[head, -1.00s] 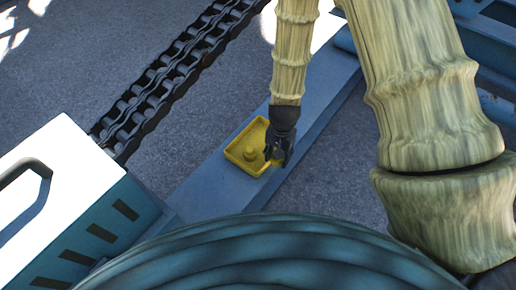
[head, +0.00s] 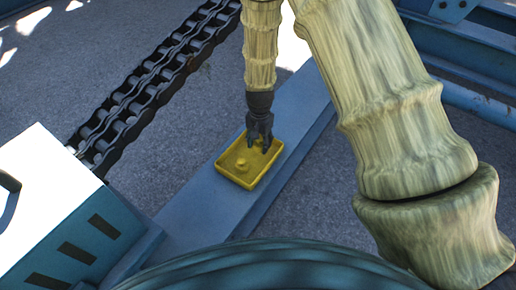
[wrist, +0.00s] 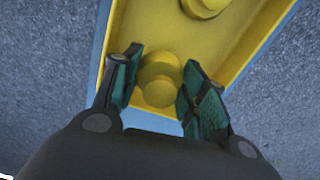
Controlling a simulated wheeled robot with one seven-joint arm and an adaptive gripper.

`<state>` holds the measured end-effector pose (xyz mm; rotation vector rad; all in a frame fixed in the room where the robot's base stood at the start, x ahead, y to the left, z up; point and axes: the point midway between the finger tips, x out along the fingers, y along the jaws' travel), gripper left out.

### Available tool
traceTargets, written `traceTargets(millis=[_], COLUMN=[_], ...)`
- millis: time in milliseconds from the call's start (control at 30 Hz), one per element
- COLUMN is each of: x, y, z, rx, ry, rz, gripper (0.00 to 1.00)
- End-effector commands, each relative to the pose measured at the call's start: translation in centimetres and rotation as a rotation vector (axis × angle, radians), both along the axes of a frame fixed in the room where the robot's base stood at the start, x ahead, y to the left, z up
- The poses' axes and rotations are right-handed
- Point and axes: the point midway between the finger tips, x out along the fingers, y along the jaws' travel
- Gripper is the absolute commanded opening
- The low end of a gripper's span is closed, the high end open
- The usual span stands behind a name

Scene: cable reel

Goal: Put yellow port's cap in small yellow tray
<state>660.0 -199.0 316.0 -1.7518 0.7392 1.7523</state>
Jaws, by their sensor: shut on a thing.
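The small yellow tray (head: 246,184) lies on a blue beam in the head view, and its yellow floor fills the upper wrist view (wrist: 225,52). A round yellow cap (wrist: 160,80) sits between my gripper's fingertips (wrist: 160,84), and my gripper is shut on it. My gripper (head: 261,142) points down over the back right part of the tray in the head view. Another round yellow piece (head: 241,163) lies in the tray, and it also shows at the top of the wrist view (wrist: 204,5). The gap between the held cap and the tray floor is hard to judge.
The blue beam (head: 197,205) runs diagonally under the tray. A dark chain (head: 150,85) lies to the left on grey ground. A white-topped blue box (head: 45,180) stands at the lower left. Blue beams (head: 475,95) lie at the right.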

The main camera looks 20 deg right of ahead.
Motion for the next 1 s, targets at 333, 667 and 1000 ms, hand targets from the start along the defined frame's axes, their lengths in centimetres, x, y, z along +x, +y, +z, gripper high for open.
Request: traceTargets(millis=[333,667,1000], x=[1.5,1.5,1.4], y=[0.1,0.1,0.1], z=[-1.1,-3.7,-3.8], rx=[0.0,0.0,0.0], ry=[0.001,0.0,0.001], rz=[0.0,0.0,0.001], gripper=[0.18,0.18,0.18])
